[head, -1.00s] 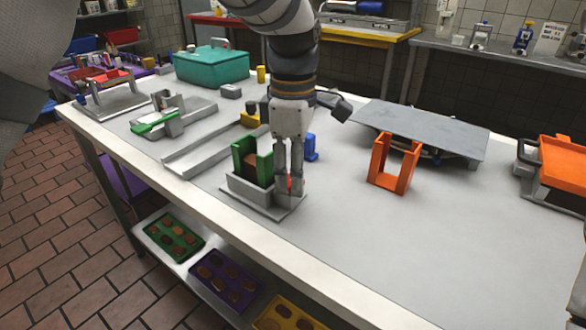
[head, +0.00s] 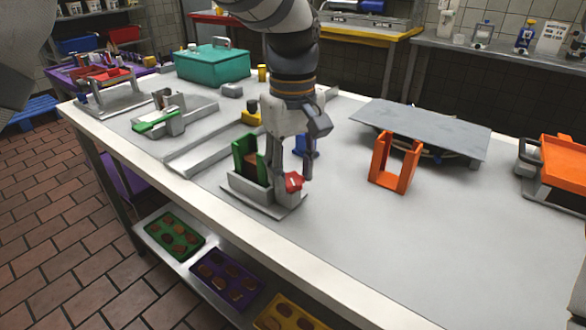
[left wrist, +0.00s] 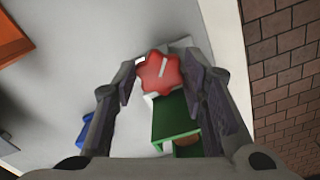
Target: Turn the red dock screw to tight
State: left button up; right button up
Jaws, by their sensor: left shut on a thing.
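The red dock screw (head: 294,183) is a lobed knob with a white line on its face, on the right side of the grey dock (head: 248,197). The dock holds a green upright frame (head: 240,158) with a brown piece in it. My left gripper (head: 292,178) points down, with a finger on either side of the screw. In the left wrist view the red screw (left wrist: 161,73) sits between the fingertips, its white line slanted, with the green frame (left wrist: 176,118) just below it. My left gripper is shut on the screw. My right gripper is not in view.
An orange frame (head: 393,162) stands to the right, before a raised grey plate (head: 425,130). A small blue object (head: 307,146) is behind the gripper. A grey channel (head: 205,145) lies left of the dock. The table's front right is clear.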

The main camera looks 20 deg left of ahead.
aim_at(291, 180)
pick_arm(q)
jog(key=shift+m, duration=0.5)
dwell(0.3)
jog(key=o, duration=1.2)
jog(key=shift+c, duration=0.2)
notch_tip(291, 180, up, 12)
jog(key=shift+a, duration=0.1)
